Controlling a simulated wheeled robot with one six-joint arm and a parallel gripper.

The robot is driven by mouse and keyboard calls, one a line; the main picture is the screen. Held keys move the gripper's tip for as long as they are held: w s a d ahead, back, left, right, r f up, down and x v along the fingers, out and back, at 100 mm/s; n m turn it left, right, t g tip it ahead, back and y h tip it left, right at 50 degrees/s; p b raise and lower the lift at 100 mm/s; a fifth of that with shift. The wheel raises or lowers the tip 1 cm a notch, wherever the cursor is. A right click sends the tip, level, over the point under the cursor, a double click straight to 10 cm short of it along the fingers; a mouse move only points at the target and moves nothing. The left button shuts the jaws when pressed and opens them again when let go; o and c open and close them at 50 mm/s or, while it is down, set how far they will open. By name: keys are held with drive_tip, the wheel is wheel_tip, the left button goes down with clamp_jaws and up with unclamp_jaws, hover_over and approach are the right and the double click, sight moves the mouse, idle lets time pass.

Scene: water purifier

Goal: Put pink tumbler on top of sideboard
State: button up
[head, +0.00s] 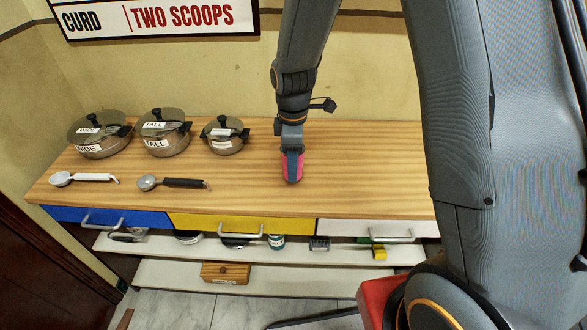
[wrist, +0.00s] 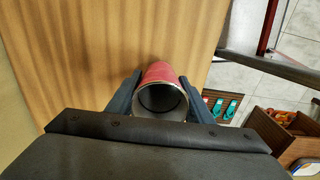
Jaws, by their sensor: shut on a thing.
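The pink tumbler (head: 300,166) is at my gripper (head: 292,178) over the right part of the sideboard top (head: 240,190) in the head view. My gripper hides much of it there. In the wrist view the tumbler (wrist: 160,74) sits between the two dark fingers of my gripper (wrist: 162,90), its round metal-rimmed open mouth facing the camera. My gripper is shut on it. The wood top (wrist: 100,50) shows beyond it. I cannot tell whether the tumbler touches the wood.
Lidded pots labelled WIDE (head: 98,135) and TALL (head: 163,133) and a smaller pot (head: 225,135) stand at the back left. A white-handled scoop (head: 85,178) and a black-handled scoop (head: 170,183) lie before them. The wood right of my gripper is clear.

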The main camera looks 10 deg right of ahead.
drive_tip(key=shift+f, duration=1.4)
drive_tip(key=shift+f, duration=0.1)
drive_tip(key=o, duration=1)
drive_tip(key=shift+o, duration=0.2)
wheel_tip(320, 180, up, 11)
drive_tip(key=b, duration=0.2)
drive_tip(key=s+d+m+t, duration=0.1)
drive_tip(key=s+d+m, duration=0.9)
drive_tip(key=s+m, duration=0.4)
drive_tip(key=shift+d+m, duration=0.2)
drive_tip(key=shift+m, duration=0.7)
